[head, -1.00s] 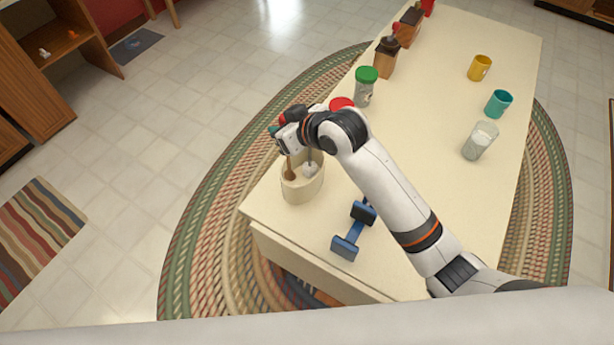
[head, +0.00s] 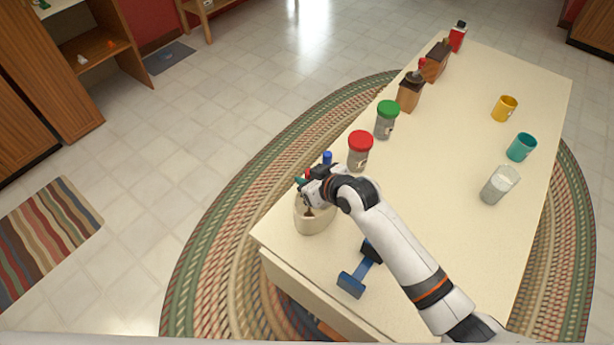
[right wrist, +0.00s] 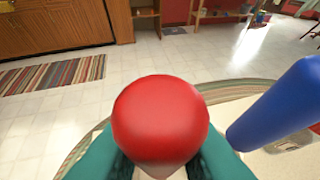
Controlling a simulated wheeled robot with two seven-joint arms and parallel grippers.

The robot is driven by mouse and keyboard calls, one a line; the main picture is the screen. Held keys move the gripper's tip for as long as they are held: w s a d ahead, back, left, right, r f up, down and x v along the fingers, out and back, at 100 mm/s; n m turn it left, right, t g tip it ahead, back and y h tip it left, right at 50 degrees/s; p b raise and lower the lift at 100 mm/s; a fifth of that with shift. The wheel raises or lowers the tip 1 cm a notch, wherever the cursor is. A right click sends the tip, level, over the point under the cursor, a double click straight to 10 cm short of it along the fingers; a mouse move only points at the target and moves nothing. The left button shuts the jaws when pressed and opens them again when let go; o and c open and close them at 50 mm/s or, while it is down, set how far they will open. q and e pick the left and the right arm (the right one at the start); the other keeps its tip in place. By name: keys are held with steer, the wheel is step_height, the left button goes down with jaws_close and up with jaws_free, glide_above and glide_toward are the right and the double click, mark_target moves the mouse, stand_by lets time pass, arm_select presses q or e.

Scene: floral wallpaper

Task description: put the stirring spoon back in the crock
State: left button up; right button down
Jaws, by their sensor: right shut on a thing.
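The cream crock (head: 315,218) stands on the near left corner of the table. My right gripper (head: 304,184) is over its mouth, shut on the stirring spoon, whose red rounded handle end (right wrist: 160,115) rises between the teal fingers (right wrist: 160,167) in the right wrist view. A brown part of the spoon (head: 308,212) shows at the crock's opening, below the gripper; its lower end is hidden. A blue handle (right wrist: 280,105) of another utensil stands beside the gripper, and its tip shows in the head view (head: 327,157). My left gripper is out of view.
A red-lidded jar (head: 360,152) and a green-lidded jar (head: 386,120) stand behind the crock. A blue tool (head: 352,284) lies to its right, partly under my arm. A glass (head: 499,185), a teal cup (head: 521,147) and a yellow cup (head: 504,108) stand far right. The table's middle is clear.

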steer(key=shift+f, duration=0.15)
steer(key=c, duration=1.3)
jaws_free()
steer(key=shift+r, duration=0.25)
steer(key=b+v, duration=0.1)
steer(key=v, duration=1.1)
steer(key=shift+f, duration=0.15)
